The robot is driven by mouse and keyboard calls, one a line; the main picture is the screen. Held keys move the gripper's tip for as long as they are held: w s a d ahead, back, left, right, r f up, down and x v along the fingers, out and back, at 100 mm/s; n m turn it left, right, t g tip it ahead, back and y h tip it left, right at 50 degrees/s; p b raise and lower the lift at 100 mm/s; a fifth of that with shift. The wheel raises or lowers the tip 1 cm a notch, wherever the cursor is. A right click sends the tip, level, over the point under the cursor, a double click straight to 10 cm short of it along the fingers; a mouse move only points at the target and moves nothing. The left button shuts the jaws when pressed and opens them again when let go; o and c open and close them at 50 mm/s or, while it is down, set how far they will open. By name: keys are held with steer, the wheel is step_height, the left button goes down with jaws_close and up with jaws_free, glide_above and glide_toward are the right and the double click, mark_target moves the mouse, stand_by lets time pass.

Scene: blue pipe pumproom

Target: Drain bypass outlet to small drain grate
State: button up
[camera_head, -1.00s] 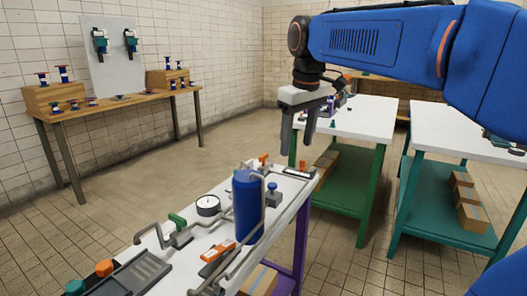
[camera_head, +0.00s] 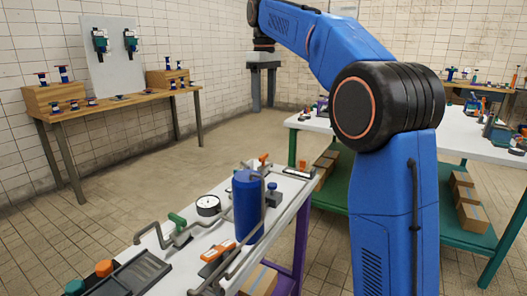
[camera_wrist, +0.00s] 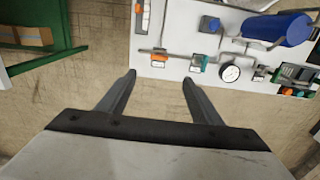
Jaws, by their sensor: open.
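My gripper (camera_head: 263,106) is open and empty, high in the air beyond the far end of the white pipe bench (camera_head: 130,262). In the wrist view its two fingers (camera_wrist: 158,78) are spread, with floor between them and the bench ahead. The bench carries a blue cylinder (camera_head: 248,203), a round gauge (camera_head: 208,205), a green-handled valve (camera_head: 178,221) on grey pipe and an orange-handled part (camera_head: 217,252). A dark ribbed grate-like tray (camera_head: 135,274) lies at the near left. I cannot tell which pipe end is the bypass outlet.
Teal (camera_head: 75,287) and orange (camera_head: 105,267) knobs stand beside the ribbed tray. A wooden table (camera_head: 130,98) stands at the back left. A white-topped table (camera_head: 465,138) is at the right. Open floor (camera_head: 160,170) lies left of the bench.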

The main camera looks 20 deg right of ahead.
mark_target(263, 161)
steer(key=f, duration=1.7)
steer(key=shift+w+f, duration=0.2)
steer(key=c, duration=1.1)
